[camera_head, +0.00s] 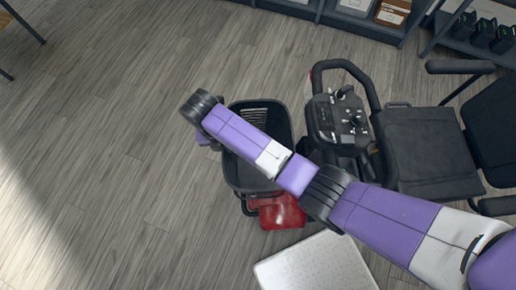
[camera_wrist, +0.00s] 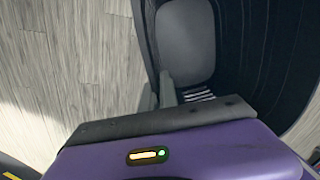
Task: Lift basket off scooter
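The black basket (camera_head: 270,108) is at the front of the scooter (camera_head: 345,125), left of its handlebars and over a red front part. My arm crosses above the basket and covers part of it. In the wrist view the basket's dark inside and grey floor (camera_wrist: 186,40) fill the upper right. My gripper (camera_wrist: 161,88) is at the basket's left wall, with its two dark fingers close together, one on each side of the wall. It looks shut on the wall. The fingers are hidden in the head view. Whether the basket still rests on the scooter, I cannot tell.
The scooter's black seat (camera_head: 430,150) is to the right. A pale textured platform (camera_head: 315,265) lies at the bottom. Dark shelves (camera_head: 350,22) line the top edge. The wood floor (camera_head: 110,150) to the left is largely free.

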